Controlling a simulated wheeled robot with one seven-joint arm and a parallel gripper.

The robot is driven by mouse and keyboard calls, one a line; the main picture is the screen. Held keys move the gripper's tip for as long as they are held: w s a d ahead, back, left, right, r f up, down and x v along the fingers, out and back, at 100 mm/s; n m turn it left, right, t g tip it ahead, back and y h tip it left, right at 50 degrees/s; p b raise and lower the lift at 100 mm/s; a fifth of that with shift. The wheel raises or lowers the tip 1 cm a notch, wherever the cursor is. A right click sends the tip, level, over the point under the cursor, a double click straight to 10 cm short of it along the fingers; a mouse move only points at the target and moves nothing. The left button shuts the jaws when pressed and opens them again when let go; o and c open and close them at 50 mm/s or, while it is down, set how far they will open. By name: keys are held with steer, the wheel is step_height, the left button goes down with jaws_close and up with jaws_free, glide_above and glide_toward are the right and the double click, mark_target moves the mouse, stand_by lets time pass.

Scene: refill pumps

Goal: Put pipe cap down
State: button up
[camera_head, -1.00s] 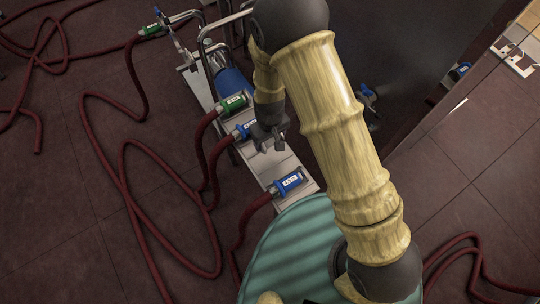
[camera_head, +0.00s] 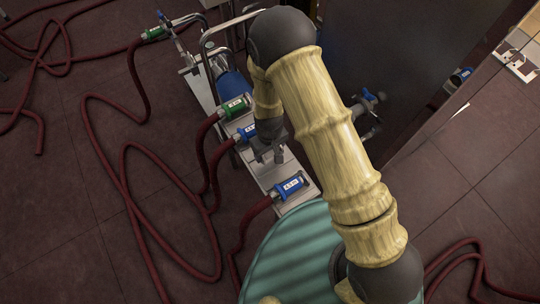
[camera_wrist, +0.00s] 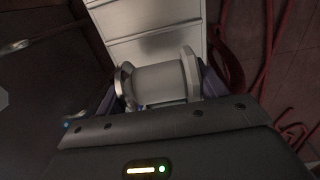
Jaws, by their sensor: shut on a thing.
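The pipe cap (camera_wrist: 165,82), a pale grey spool-like metal piece with a flange at each end, sits between my gripper's fingers (camera_wrist: 160,88) in the wrist view. My gripper is shut on it. In the head view my gripper (camera_head: 267,152) points down over the light metal top of the pump cart (camera_head: 273,172), between two blue hose couplings. The cap is hard to make out there. The wrist view shows the pale ribbed surface (camera_wrist: 150,22) beyond the cap. I cannot tell whether the cap touches it.
A blue coupling (camera_head: 290,187) on a red hose lies at the cart's near end. Another blue coupling (camera_head: 246,131) and a green one (camera_head: 235,106) lie farther along. Red hoses (camera_head: 125,170) loop over the floor at left. A dark cabinet (camera_head: 400,70) stands at right.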

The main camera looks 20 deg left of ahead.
mark_target(270, 161)
steer(key=shift+f, duration=0.1)
steer(key=shift+f, duration=2.2)
steer(key=shift+f, duration=0.25)
steer(key=o, duration=1.1)
step_height(270, 161, up, 18)
steer(key=shift+w+f, duration=0.15)
steer(key=shift+f, duration=0.1)
